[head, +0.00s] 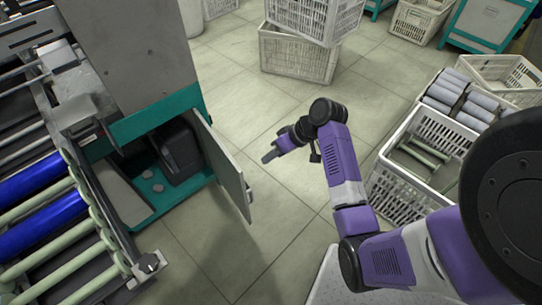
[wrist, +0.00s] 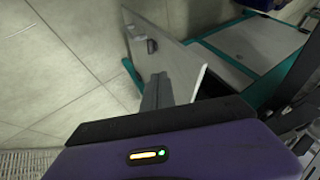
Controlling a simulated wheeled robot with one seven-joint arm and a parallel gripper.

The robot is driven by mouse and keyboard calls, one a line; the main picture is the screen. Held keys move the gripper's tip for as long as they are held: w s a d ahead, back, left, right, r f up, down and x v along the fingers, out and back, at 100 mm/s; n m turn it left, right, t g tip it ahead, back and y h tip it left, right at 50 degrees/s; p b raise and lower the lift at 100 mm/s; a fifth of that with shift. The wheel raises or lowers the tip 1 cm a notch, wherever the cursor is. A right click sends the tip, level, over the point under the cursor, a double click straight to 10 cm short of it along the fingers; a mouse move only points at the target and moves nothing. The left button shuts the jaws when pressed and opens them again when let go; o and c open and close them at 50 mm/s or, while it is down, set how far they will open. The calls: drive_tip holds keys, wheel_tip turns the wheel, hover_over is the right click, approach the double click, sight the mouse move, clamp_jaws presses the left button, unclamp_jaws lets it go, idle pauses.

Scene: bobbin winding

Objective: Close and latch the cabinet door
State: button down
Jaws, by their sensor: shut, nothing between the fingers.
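The cabinet door (head: 222,165) is a grey panel standing open, swung out from the teal-framed cabinet (head: 158,115) on the left. The open compartment shows a dark box and small pale pieces. In the wrist view the door (wrist: 178,68) carries a small grey latch or handle (wrist: 151,46) on its face. My gripper (head: 267,158) is to the right of the door, on its outer side, with its fingers shut and empty. In the wrist view the fingers (wrist: 154,85) overlap the lower part of the door; whether they touch it I cannot tell.
Blue and pale green rollers (head: 45,205) fill the left side. A white crate (head: 408,190) stands at the right, near my arm, with more bobbins behind it. Stacked crates (head: 298,55) stand at the back. The tiled floor (head: 285,215) around the door is clear.

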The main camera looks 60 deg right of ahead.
drive_tip(key=w+a+f+b, duration=0.1)
drive_tip(key=w+a+f, duration=0.3)
drive_tip(key=w+a, duration=0.1)
drive_tip(key=shift+f, duration=0.25)
idle(0.3)
